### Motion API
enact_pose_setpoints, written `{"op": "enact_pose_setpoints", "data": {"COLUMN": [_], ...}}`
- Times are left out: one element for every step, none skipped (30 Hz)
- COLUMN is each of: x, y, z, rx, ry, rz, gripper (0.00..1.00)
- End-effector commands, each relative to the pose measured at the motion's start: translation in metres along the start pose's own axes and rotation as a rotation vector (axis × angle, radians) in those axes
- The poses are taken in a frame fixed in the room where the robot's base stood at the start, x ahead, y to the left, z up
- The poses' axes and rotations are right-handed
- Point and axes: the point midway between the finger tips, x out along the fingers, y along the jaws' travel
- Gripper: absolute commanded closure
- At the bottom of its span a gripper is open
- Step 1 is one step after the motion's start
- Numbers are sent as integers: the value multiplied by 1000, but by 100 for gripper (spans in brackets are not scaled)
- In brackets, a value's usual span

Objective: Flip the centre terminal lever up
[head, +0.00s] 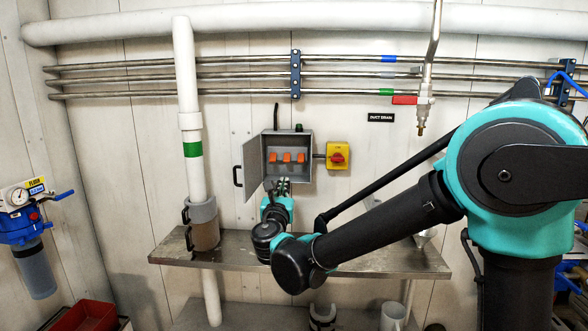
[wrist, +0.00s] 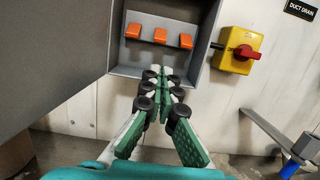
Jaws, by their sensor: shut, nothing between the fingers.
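A grey wall box (head: 290,141) with its door (head: 252,166) swung open to the left holds three orange terminal levers in a row. The centre lever (head: 287,157) is in the middle of the row, and it also shows in the wrist view (wrist: 160,36). The left lever (wrist: 134,30) and right lever (wrist: 186,41) stand on either side at about the same tilt. My gripper (wrist: 162,71) is shut and empty, its fingertips at the box's lower edge, below the centre lever and apart from it. In the head view my gripper (head: 283,181) is just below the levers.
A yellow box with a red rotary switch (wrist: 241,51) is on the wall right of the grey box. The open door (wrist: 60,50) fills the left of the wrist view. A metal shelf (head: 370,258) runs below, with a pipe (head: 187,100) at left.

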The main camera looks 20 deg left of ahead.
Motion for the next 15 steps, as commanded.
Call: {"op": "enact_pose_setpoints", "data": {"x": [-1, -2, -2, -2, -2, -2, -2, -1, -1, -1, -1, 0, 0, 2, 5], "y": [5, 6, 7, 7, 7, 7, 6, 6, 6, 6, 6, 6, 6, 6, 6], "z": [1, 2, 2, 3, 2, 2, 2, 2, 2, 2, 2, 2, 2, 2, 2], "rx": [-10, -14, -18, -19, -19, -18, -18, -18, -17, -17, -17, -17, -16, -16, -16], "ry": [-6, -9, -10, -11, -11, -11, -10, -10, -10, -10, -10, -10, -9, -9, -9], "rz": [8, 10, 12, 12, 12, 11, 11, 11, 11, 10, 10, 10, 10, 9, 9], "gripper": [100, 100, 100, 100, 100, 100, 100, 100, 100, 100, 100, 100, 100, 100, 100]}}
